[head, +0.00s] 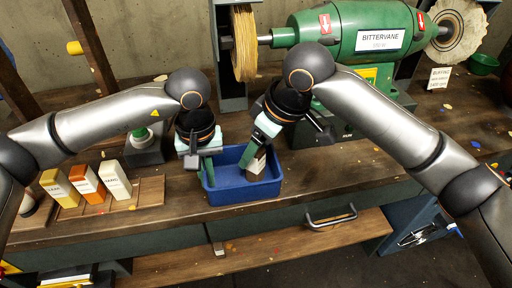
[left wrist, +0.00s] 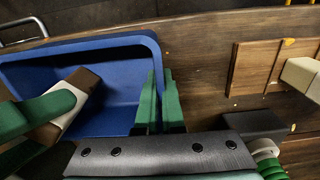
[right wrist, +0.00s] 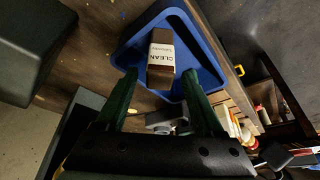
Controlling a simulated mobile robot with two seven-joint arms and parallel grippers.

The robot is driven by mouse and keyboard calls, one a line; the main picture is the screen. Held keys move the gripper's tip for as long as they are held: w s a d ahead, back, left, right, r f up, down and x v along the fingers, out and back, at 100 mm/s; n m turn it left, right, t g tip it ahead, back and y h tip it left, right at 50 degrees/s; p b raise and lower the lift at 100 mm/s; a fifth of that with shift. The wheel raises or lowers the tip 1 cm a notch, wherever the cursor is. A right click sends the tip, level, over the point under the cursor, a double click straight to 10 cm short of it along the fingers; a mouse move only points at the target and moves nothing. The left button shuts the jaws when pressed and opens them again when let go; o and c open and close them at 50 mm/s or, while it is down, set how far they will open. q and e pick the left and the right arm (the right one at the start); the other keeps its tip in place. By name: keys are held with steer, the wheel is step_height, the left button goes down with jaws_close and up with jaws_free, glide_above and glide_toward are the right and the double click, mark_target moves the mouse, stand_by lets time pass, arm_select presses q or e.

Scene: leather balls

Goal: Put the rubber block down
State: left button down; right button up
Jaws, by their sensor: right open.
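The rubber block (head: 257,162) is brown with a white wrapper reading CLEAN. It is inside the blue bin (head: 227,197), toward the bin's right side in the head view. My right gripper (right wrist: 160,78) is open around the block (right wrist: 161,62), with a gap on each side of it. In the left wrist view the block (left wrist: 82,90) shows beside the right gripper's green fingers. My left gripper (left wrist: 160,100) is shut on the bin's wall, one finger inside and one outside. Whether the block touches the bin floor is hard to tell.
Yellow, orange and white boxes (head: 88,184) stand on a wooden rack left of the bin. A green buffing machine (head: 345,40) with wheels stands behind. The bin is near the bench's front edge, above a drawer handle (head: 330,217).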

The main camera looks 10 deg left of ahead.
arm_select(q)
steer(key=c, duration=1)
jaws_free()
arm_select(e)
steer(key=v, duration=1.1)
steer(key=shift+r, duration=0.3)
arm_select(q)
steer(key=shift+o, duration=0.2)
steer(key=shift+r, duration=0.1)
arm_select(e)
steer(key=shift+d, duration=0.1)
